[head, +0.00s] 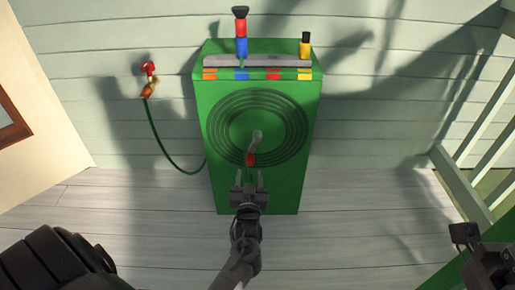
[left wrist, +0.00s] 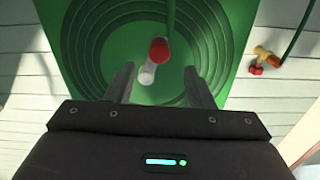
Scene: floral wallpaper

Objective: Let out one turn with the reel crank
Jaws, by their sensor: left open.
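The reel crank (head: 256,143) is a grey arm on the front of a green reel box (head: 216,130). Its red handle (head: 250,159) points down and slightly left in the head view. In the left wrist view the red handle (left wrist: 159,50) and the grey crank arm (left wrist: 148,75) show between and beyond the finger tips. My left gripper (head: 249,174) is open and empty, just below the handle, with its fingers to either side; they do not appear to touch it. A dark part at lower right, seemingly my right gripper (head: 468,236), is partly cut off.
A red and brass tap (head: 148,75) on the wall feeds a green hose (head: 160,140) running to the box. Colored nozzles (head: 241,35) (head: 305,45) stand on the grey shelf (head: 222,61) on top. A pale railing (head: 460,180) stands right. Floor beside the box is clear.

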